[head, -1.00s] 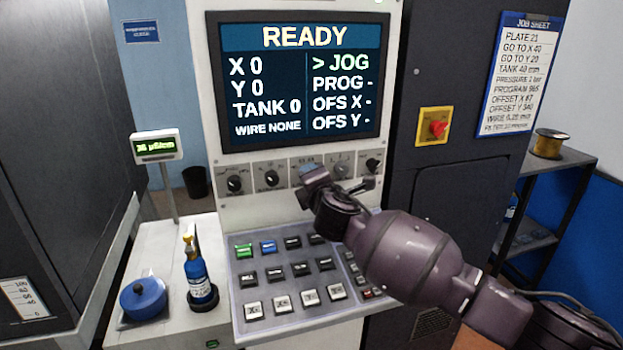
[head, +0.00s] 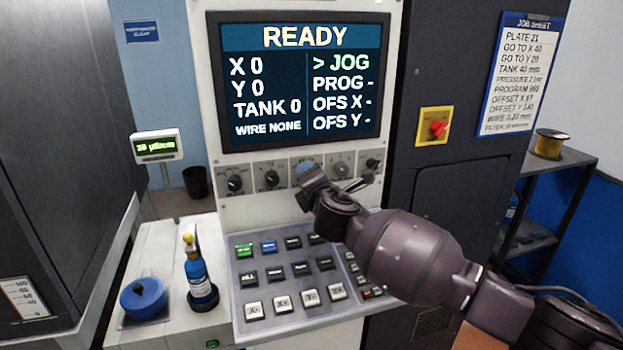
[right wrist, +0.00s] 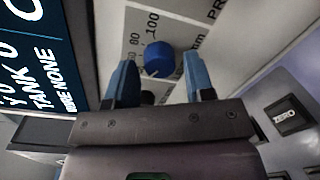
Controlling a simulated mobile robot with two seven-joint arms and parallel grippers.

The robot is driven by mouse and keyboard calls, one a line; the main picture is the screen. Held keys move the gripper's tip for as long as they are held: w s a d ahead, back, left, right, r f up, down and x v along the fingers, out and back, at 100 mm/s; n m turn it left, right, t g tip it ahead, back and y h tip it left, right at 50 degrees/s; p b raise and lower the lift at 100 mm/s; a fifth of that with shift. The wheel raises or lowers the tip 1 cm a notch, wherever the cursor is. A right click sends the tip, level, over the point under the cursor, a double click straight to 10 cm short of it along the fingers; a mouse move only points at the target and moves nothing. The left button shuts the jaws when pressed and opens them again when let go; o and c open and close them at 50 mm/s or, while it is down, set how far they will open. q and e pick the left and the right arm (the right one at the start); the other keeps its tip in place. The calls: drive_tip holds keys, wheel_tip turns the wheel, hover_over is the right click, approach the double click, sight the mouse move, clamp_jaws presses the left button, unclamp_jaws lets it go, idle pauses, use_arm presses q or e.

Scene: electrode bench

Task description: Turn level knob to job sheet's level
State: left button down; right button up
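In the right wrist view, a round blue knob (right wrist: 159,59) sits on a pale panel with a printed scale; 80, 100 and mm are readable. My right gripper (right wrist: 160,78) is open, its two blue fingers one on each side of the knob, with gaps visible. In the head view my right gripper (head: 310,178) is at the knob row below the screen and hides much of the middle knob's place. The job sheet (head: 520,75) at the upper right reads TANK 40 mm. The screen (head: 303,80) reads TANK 0. My left gripper is not in view.
Dark knobs (head: 235,183) flank the gripper on the same panel strip. A keypad (head: 295,275) with several buttons slopes out below it. A red switch on a yellow plate (head: 434,126) is to the right. A blue bottle (head: 199,275) stands at the left.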

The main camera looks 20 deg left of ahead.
drive_tip(key=shift+o, duration=0.5)
drive_tip(key=shift+s+d, duration=0.1)
drive_tip(key=b+v, duration=0.1)
drive_tip(key=v, duration=0.9)
drive_tip(key=shift+s, duration=0.25)
drive_tip(key=shift+d+r, duration=0.1)
